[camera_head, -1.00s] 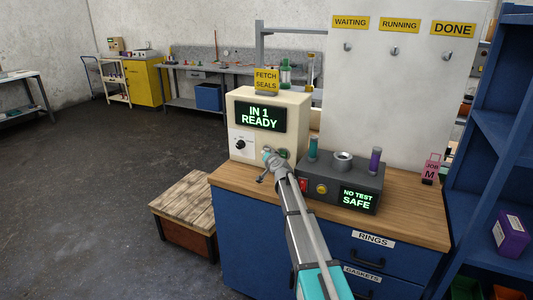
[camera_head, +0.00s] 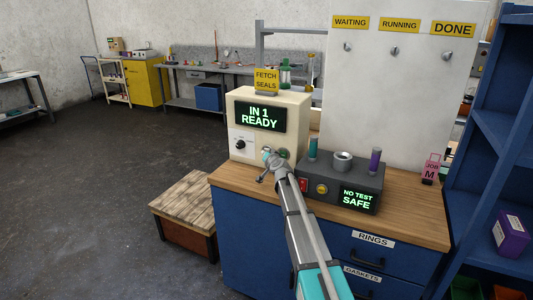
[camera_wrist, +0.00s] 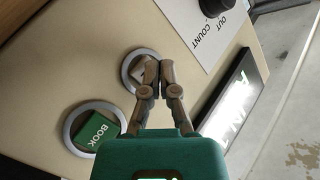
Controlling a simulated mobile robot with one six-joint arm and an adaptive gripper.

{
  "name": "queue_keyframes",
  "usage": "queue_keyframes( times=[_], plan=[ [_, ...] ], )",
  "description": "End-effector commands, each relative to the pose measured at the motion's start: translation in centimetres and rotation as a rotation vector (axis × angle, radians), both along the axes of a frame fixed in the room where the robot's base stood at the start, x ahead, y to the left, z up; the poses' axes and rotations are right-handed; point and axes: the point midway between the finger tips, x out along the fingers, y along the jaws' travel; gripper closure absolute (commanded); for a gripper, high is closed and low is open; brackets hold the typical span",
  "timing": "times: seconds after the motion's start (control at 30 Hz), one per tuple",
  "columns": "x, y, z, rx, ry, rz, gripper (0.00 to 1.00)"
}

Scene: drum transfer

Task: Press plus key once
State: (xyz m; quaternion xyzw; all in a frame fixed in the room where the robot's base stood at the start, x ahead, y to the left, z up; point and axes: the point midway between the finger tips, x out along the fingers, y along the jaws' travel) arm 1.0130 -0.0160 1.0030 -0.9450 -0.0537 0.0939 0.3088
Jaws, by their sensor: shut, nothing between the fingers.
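The cream control box (camera_head: 298,125) stands on the bench, its display (camera_head: 259,117) reading "IN 1 READY". In the wrist view, a small key inside a grey ring (camera_wrist: 126,72) lies behind my fingertips; its marking is mostly covered. A green key marked BOOK (camera_wrist: 100,131) sits in a second ring beside it. My gripper (camera_wrist: 158,68) is shut and empty, with its fingertips over the partly hidden key. I cannot tell whether they touch it. In the head view my gripper (camera_head: 268,158) is at the lower front of the box, left of the green key (camera_head: 283,153).
A black knob (camera_head: 240,144) is on the white label at the box's left. A dark grey test unit (camera_head: 330,182) showing "NO TEST SAFE" stands close right of my arm.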

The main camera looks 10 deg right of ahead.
Motion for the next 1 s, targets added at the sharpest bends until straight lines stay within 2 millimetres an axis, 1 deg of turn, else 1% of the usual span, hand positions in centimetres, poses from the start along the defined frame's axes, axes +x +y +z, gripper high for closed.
queue_keyframes(
  times=[0.5, 1.0],
  plan=[
    [0.72, -0.54, 0.04, 0.001, -0.001, -0.001, 1.0],
    [0.62, -0.5, 0.04, 0.0, -0.001, -0.001, 1.0]
  ],
)
